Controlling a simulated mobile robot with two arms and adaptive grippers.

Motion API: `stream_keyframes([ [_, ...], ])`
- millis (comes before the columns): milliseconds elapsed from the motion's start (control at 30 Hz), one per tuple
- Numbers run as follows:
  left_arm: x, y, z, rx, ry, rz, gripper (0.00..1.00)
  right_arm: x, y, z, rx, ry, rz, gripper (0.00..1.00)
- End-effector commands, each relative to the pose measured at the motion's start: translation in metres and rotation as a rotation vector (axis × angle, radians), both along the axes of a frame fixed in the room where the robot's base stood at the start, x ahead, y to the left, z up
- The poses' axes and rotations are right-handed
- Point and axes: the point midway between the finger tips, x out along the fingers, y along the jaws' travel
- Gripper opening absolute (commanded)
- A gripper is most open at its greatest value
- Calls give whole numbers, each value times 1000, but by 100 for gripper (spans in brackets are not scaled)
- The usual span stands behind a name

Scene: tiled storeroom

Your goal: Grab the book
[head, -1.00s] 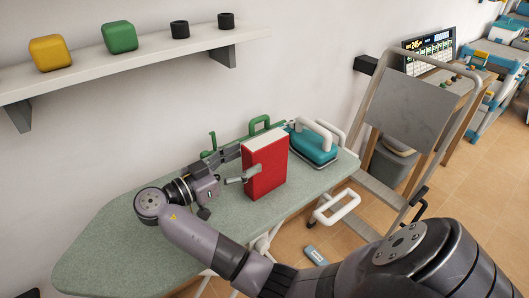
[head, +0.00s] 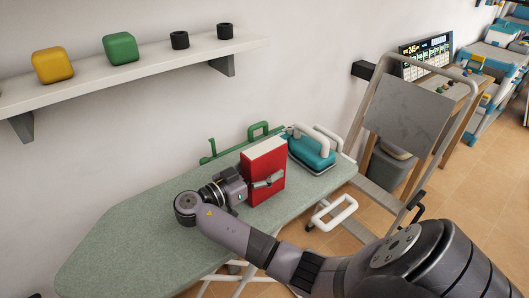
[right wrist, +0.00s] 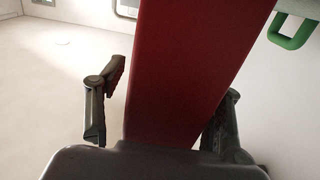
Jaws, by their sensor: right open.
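The red book (head: 265,165) stands upright on the ironing board (head: 120,240), its white page edges facing up. My right gripper (head: 262,180) is at the book's left side, with one finger across the near red cover. In the right wrist view the book (right wrist: 190,70) rises between the two spread fingers of the gripper (right wrist: 165,110). A gap shows between the left finger and the book; the right finger is close to the book, and I cannot tell if it touches. The far finger is hidden behind the book in the head view. My left gripper is not in view.
A wall shelf (head: 130,72) holds a yellow block (head: 53,65), a green block (head: 120,48) and two black cups. A grey step ladder (head: 405,115) stands at right. The board's left part is clear.

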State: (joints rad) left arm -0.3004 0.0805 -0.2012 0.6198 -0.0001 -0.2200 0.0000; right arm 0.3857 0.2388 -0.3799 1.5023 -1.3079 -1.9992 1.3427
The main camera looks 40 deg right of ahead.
Motion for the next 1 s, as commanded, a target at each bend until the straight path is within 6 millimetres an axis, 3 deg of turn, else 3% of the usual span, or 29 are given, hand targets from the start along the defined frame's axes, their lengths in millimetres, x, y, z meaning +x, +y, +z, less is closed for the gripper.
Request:
stream_keyframes([
  [167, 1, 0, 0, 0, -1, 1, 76, 0, 0, 0, 0, 0, 0, 57],
  [1000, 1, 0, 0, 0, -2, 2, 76, 0, 1, 0, 0, 0, 0, 1],
])
